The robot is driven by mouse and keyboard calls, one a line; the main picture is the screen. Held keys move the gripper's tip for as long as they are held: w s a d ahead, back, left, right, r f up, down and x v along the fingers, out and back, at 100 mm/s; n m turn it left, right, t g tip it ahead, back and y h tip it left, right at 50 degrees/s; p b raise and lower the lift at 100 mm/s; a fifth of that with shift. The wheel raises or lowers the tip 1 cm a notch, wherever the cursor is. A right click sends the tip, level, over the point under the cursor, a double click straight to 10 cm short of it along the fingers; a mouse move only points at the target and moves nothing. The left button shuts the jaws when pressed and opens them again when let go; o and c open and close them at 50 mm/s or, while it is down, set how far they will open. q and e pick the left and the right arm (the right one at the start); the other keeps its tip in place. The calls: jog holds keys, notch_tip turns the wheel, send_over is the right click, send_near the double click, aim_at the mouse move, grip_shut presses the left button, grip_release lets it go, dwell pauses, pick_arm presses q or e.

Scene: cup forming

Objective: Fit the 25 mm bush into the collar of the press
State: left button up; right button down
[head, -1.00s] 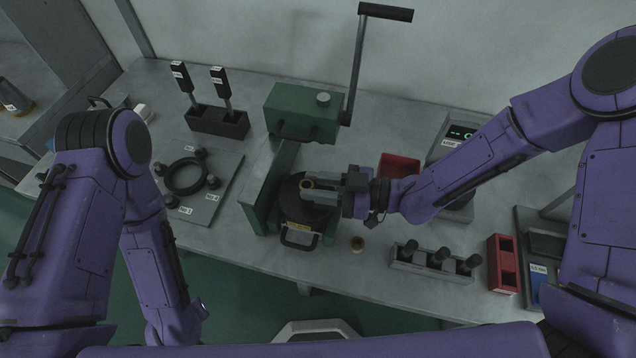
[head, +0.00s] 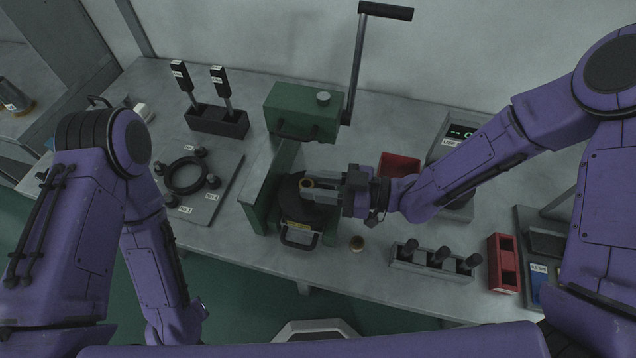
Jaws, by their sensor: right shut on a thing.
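The green press (head: 300,112) stands at the middle of the bench with its long lever up. Its dark round base (head: 292,207) lies below the press head. My right gripper (head: 310,187) is over this base, shut on a small brass-coloured bush (head: 306,184). The collar is hidden or too dark to make out, so I cannot tell whether the bush touches it.
A red bin (head: 398,166) sits behind my right wrist. A grey block with several black pegs (head: 435,262) and a red holder (head: 503,263) stand front right. A plate with a black ring (head: 187,176) lies left, near a black tool holder (head: 217,122).

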jog(key=shift+f+b, duration=0.9)
jog(key=shift+f, duration=0.1)
dwell(0.4)
jog(key=c, duration=0.7)
grip_release()
jog(key=shift+c, duration=0.2)
jog(key=shift+d, duration=0.4)
jog(key=b+v, duration=0.1)
jog(key=v, duration=0.8)
jog(key=shift+s+d+b, duration=0.2)
jog(key=shift+d+b, duration=0.1)
jog(key=shift+d, duration=0.05)
jog(key=shift+r, duration=0.25)
